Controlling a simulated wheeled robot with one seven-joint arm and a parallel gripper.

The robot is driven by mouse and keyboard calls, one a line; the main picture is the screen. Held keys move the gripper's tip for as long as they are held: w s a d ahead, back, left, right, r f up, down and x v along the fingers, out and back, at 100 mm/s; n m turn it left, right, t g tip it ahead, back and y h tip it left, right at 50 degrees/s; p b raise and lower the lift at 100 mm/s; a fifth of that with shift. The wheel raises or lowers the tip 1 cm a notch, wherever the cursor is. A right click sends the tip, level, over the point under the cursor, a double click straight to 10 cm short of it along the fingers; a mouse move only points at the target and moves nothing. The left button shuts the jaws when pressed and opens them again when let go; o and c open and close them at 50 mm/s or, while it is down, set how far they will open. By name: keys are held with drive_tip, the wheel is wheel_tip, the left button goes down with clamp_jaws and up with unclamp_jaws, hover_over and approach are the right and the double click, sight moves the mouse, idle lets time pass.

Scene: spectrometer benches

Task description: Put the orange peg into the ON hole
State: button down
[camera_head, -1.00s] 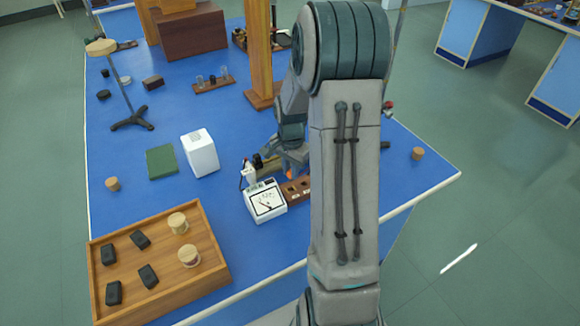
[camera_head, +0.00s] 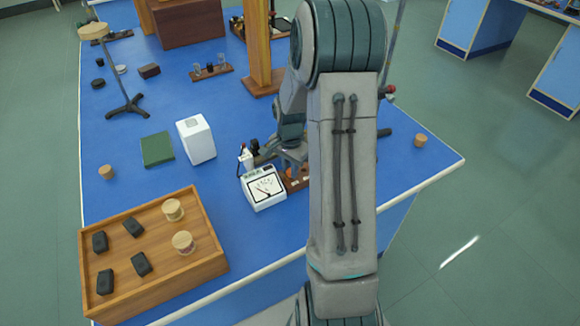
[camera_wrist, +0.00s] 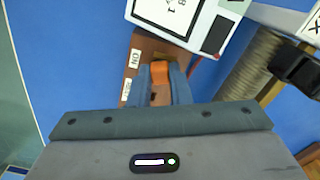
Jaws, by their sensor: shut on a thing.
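The orange peg (camera_wrist: 160,69) is between the two fingers of my gripper (camera_wrist: 162,82) in the wrist view, and the gripper is shut on it. Below it lies a brown wooden block (camera_wrist: 145,46) with white labels along one edge. The ON label (camera_wrist: 134,57) is level with the peg, just left of it. A second label (camera_wrist: 126,90) is partly readable nearer my palm, with a dark spot beside it. The fingers hide the ON hole, so I cannot tell whether the peg's tip is in it. In the head view the block (camera_head: 298,184) is partly behind my arm.
A white meter (camera_head: 263,188) stands directly beside the block. A coiled cylinder (camera_wrist: 248,65) is close on the right in the wrist view. A white box (camera_head: 196,140) and a wooden tray (camera_head: 213,265) stand to the left on the blue bench.

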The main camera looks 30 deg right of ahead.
drive_tip(key=c, duration=1.3)
unclamp_jaws()
drive_tip(key=shift+o, duration=0.2)
wheel_tip(320, 180, up, 14)
drive_tip(key=shift+f+b, duration=0.15)
drive_tip(key=shift+b, duration=0.15)
